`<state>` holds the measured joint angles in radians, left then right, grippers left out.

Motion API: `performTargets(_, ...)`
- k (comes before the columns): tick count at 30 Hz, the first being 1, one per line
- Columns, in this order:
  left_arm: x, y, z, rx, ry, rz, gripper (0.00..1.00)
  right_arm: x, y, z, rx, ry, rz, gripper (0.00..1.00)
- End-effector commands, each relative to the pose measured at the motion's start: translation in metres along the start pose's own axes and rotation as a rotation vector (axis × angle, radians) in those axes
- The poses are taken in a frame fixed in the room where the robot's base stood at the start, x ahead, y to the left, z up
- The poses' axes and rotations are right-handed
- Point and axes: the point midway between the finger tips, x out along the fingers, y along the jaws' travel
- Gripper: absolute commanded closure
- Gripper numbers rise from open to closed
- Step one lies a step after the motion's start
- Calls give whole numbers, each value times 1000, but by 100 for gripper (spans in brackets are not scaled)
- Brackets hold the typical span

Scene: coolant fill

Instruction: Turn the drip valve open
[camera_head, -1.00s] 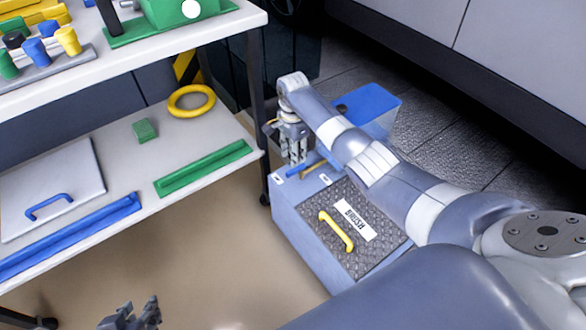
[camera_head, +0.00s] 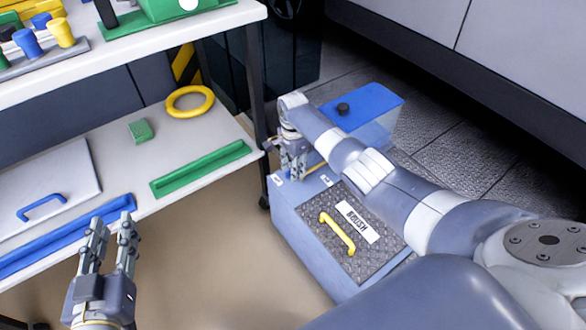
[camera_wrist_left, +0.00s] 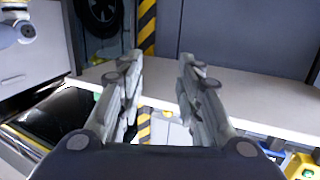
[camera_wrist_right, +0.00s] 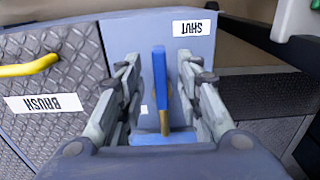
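The drip valve's blue lever (camera_wrist_right: 159,78), with a brass part (camera_wrist_right: 165,122) at its near end, stands on the blue-grey box (camera_wrist_right: 120,40) in the right wrist view. A white label reading SHUT (camera_wrist_right: 194,27) lies upside down near its far end. My right gripper (camera_head: 292,177) is over the box's left end in the head view. Its fingers are open, one on each side of the lever, with gaps visible. In the head view the gripper mostly hides the valve. My left gripper (camera_head: 113,228) is open and empty, away from the valve, beside the shelf's front edge.
A yellow handle (camera_head: 337,233) and BRUSH label (camera_head: 358,222) are on the box's dark textured plate. A two-tier shelf (camera_head: 215,140) stands at left, holding a yellow ring (camera_head: 190,101) and a green channel (camera_head: 200,170). A blue-topped container (camera_head: 365,105) stands behind the box.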

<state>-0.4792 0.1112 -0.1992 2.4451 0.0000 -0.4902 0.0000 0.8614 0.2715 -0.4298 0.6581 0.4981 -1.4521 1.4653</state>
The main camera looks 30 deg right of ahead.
Motion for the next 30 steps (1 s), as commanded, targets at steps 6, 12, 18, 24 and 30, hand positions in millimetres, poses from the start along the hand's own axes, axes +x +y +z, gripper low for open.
performTargets(6, 1, 1, -8, -1, 42, 3, 68, 3, 0, 0, 0, 0, -1, 68)
performTargets(12, 1, 1, -9, -1, 42, 3, 68, 3, 0, 0, 0, 0, -1, 68)
performTargets(18, 1, 1, -8, -1, 42, 3, 68, 3, 0, 0, 0, 0, -1, 100)
performTargets(24, 1, 1, -9, -1, 41, 3, 68, 2, 0, 0, -1, 0, -1, 100)
performTargets(30, -1, -1, 5, 0, -28, -3, 68, 2, 0, 0, -23, -1, -1, 100)
